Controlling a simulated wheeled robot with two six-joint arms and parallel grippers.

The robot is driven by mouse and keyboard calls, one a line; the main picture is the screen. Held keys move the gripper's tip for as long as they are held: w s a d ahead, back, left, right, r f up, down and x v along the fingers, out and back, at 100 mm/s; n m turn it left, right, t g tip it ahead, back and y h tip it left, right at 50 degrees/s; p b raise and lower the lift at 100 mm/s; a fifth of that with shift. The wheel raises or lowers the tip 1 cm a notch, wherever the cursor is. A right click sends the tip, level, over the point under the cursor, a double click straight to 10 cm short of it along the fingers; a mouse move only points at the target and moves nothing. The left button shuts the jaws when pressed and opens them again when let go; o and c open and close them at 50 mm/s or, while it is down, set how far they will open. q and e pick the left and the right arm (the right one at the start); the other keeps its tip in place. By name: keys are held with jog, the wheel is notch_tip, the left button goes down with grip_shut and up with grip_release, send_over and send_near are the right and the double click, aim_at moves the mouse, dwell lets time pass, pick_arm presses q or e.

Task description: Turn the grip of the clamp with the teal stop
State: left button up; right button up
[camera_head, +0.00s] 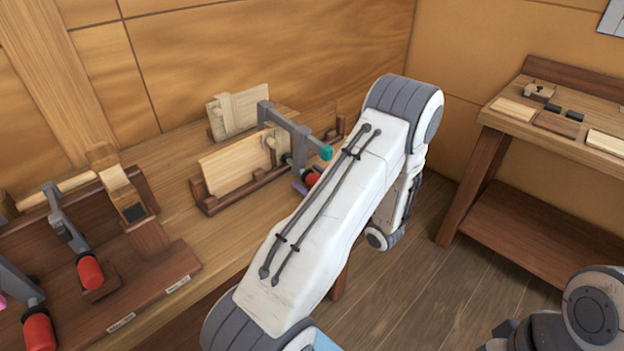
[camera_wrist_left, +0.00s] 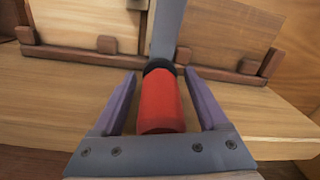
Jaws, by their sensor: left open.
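The clamp with the teal stop (camera_head: 326,152) has a grey bar (camera_head: 285,125) reaching over the boards in a wooden rack. Its red grip (camera_head: 313,178) is partly hidden behind my left arm. In the left wrist view the red grip (camera_wrist_left: 162,102) points toward the camera, with a black collar at its far end. My left gripper (camera_wrist_left: 160,78) is open, with one purple finger on each side of the grip and visible gaps. In the head view only a bit of a purple finger (camera_head: 299,187) shows.
Other clamps with red grips (camera_head: 90,272) stand on a dark rack at the left of the bench (camera_head: 225,235). A second bench (camera_head: 560,145) with small wooden blocks stands at the right. Wooden floor (camera_head: 420,280) lies open between the benches.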

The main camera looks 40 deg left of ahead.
pick_arm(q)
grip_shut()
jog(key=shift+r+m+g+p, duration=0.15)
jog(key=shift+m+g+p, duration=0.15)
jog(key=shift+m+p, duration=0.75)
jog(key=shift+m+g+p, duration=0.3)
jog(key=shift+m+p, duration=0.6)
jog(key=shift+m, duration=0.15)
jog(key=m+p, duration=0.1)
jog(key=m, duration=0.1)
jog(key=shift+s+m+g+p, duration=0.1)
jog(key=shift+m+g+p, duration=0.2)
jog(key=shift+m, duration=0.1)
jog(key=shift+m+p, duration=0.4)
jog(key=shift+m, duration=0.4)
